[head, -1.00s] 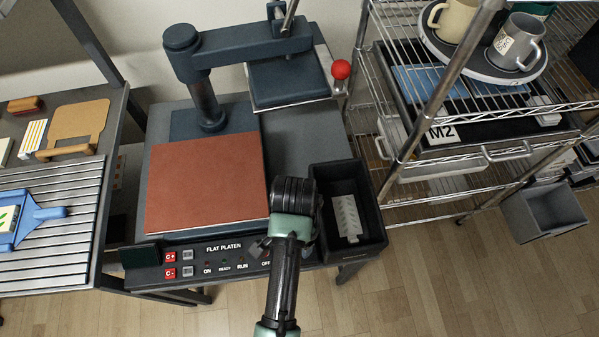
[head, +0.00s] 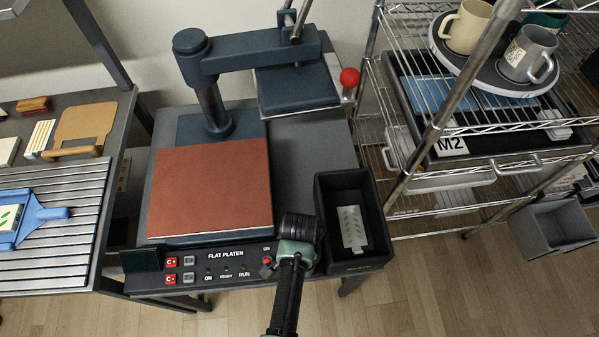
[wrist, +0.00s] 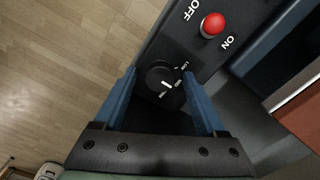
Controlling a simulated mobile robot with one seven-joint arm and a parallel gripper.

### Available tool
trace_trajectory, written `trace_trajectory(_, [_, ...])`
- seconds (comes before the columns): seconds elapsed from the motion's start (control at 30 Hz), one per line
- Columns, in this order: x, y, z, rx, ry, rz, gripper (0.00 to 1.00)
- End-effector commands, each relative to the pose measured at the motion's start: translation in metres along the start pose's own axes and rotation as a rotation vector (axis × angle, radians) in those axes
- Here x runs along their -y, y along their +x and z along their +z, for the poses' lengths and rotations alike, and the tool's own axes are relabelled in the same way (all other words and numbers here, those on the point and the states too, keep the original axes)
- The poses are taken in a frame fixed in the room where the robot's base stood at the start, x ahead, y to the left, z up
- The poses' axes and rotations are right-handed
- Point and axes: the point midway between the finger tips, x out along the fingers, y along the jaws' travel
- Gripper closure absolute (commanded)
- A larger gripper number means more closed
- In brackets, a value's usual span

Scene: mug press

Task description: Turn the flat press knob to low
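The knob (wrist: 162,75) is a round black dial with a white pointer mark, on the dark control panel in the wrist view. LOW, MED and a third, unclear label curve around one side of it. The pointer lies on the labelled side; I cannot tell exactly which label it meets. My gripper (wrist: 158,73) is open, its two blue fingers apart on either side of the knob, with a gap visible on each side. In the head view my arm hides the knob at the right end of the flat platen press's panel (head: 215,273).
A red button (wrist: 213,25) with OFF and ON labels sits beside the knob. A black bin (head: 325,190) stands right of the panel. The press has a brown platen (head: 210,190) and a swung-aside upper plate (head: 295,88). A wire rack (head: 415,165) stands at right.

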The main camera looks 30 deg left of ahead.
Motion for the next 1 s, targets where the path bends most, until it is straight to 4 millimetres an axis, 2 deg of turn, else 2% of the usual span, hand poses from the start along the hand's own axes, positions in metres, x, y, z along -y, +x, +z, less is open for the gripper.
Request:
trace_trajectory(0.03, [0.0000,-0.0002,0.0000,0.000,0.000,0.000,0.37])
trace_trajectory(0.3, [0.0000,-0.0003,0.0000,0.000,0.000,0.000,0.85])
trace_trajectory(0.4, [0.0000,-0.0003,0.0000,0.000,0.000,0.000,1.00])
trace_trajectory(0.77, [-0.0001,-0.0014,-0.0001,0.000,-0.043,0.000,1.00])
trace_trajectory(1.0, [-0.0002,-0.0027,-0.0002,0.001,-0.187,0.001,1.00])
